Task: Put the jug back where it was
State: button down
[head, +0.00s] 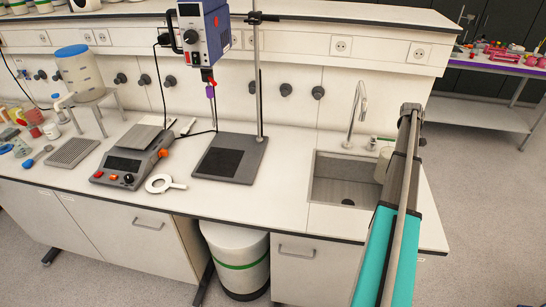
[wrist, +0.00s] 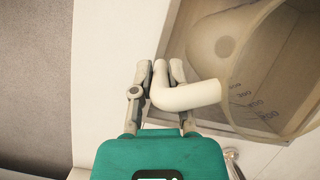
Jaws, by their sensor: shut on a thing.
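The jug is a translucent, cream-coloured vessel with printed markings and a thick pale handle. In the wrist view its body (wrist: 285,75) fills the right side, and its handle (wrist: 190,96) sits between the fingers of my gripper (wrist: 161,72). My gripper is shut on the handle. In the head view the jug (head: 382,164) shows at the right side of the sink, partly hidden by my arm. My gripper is hidden there. Whether the jug touches the sink or counter cannot be told.
The sink (head: 336,185) has a tall tap (head: 357,103) behind it. A stand with a dark base plate (head: 230,158) and a hot plate (head: 130,165) with a white ring (head: 165,184) stand to its left. The counter strip left of the sink is clear.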

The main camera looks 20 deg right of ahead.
notch_tip(320, 180, up, 11)
jog(key=p, duration=1)
jog(key=shift+s+f, duration=0.1)
